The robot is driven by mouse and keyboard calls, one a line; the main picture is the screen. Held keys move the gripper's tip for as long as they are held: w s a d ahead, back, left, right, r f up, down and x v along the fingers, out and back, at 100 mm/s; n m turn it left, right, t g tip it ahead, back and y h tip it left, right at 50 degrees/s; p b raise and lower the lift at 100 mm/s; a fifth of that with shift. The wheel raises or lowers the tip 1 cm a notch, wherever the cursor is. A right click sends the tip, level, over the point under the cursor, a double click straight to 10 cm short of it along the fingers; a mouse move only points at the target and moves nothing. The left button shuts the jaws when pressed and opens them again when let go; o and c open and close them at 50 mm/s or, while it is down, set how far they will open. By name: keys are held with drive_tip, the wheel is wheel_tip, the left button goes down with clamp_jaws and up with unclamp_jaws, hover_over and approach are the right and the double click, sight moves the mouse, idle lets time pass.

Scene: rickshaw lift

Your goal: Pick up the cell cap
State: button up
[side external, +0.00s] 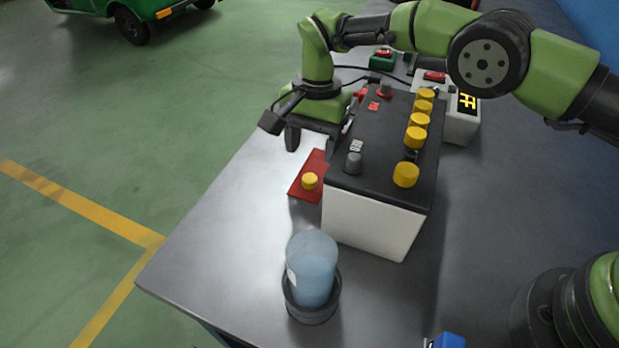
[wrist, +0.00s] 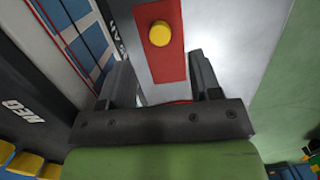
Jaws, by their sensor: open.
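A yellow cell cap (side external: 310,181) lies on a red mat (side external: 302,190) on the bench, beside the battery (side external: 372,222). In the wrist view, the cap (wrist: 159,33) sits beyond my fingertips, roughly centred between them, on the red mat (wrist: 166,68). My gripper (side external: 312,143) is open and empty, above the bench and behind the cap in the side view. Its two dark fingers also show in the wrist view (wrist: 162,78). The battery top carries a row of several yellow caps (side external: 419,137), with an uncapped dark hole (side external: 411,155) before the nearest one.
The battery stands close to the right of my gripper, with a grey terminal post (side external: 354,162) rising from its top. A blue-tinted beaker (side external: 312,262) stands in a dark holder near the front. A charger-like box (side external: 461,120) is behind. Bare bench lies left of the mat.

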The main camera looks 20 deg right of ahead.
sight(310, 178)
drive_tip(key=f, duration=0.6)
drive_tip(key=shift+s+a, duration=0.3)
drive_tip(key=shift+s, duration=0.05)
drive_tip(key=c, duration=0.9)
